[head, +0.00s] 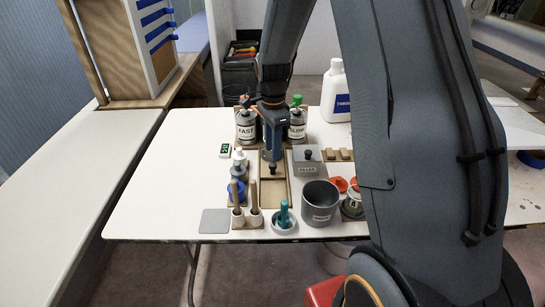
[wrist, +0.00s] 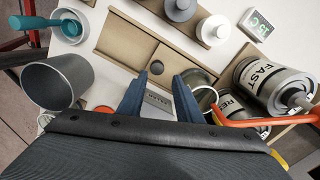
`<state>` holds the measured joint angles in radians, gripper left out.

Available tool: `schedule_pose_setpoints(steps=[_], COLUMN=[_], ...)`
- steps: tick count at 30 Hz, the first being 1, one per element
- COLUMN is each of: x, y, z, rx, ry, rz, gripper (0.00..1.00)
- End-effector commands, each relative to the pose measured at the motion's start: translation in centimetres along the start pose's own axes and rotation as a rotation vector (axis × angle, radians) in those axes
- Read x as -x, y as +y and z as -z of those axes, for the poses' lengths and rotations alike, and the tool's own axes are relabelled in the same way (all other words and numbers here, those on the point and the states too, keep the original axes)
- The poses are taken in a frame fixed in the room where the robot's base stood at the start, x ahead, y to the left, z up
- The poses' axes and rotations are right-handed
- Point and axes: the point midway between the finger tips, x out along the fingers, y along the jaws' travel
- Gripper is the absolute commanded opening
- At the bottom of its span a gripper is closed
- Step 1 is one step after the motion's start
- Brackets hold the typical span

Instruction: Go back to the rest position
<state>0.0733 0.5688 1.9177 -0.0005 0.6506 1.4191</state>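My gripper (head: 271,158) hangs over the middle of the white table, above the wooden tray and just left of the grey filler box (head: 309,168) with its black knob. In the wrist view my gripper (wrist: 158,92) has its two blue fingers spread apart with nothing held between them. The wooden tray (wrist: 110,38) lies further off. In the head view my arm hides part of the table's right side.
The FAST pump can (head: 246,126) and SLOW pump can (head: 297,127) stand behind my gripper, close on both sides. A grey cup (head: 321,203), a teal-handled tool (head: 284,215) and wooden-handled brushes (head: 253,200) stand in front. A white jug (head: 335,92) stands at the back. The table's left side (head: 165,175) is clear.

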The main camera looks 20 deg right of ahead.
Motion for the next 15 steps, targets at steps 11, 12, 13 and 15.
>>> schedule_pose_setpoints(steps=[11, 12, 13, 15], x=[1.06, 1.05, 1.05, 1.04], y=[0.04, 0.04, 0.04, 0.04], z=[0.01, 0.01, 0.01, 0.01], rx=[0.000, 0.000, 0.000, 0.000], ry=[0.000, 0.000, 0.000, 0.000], rz=[-0.001, -0.001, -0.001, -0.001], gripper=[0.32, 0.32, 0.32, 0.32])
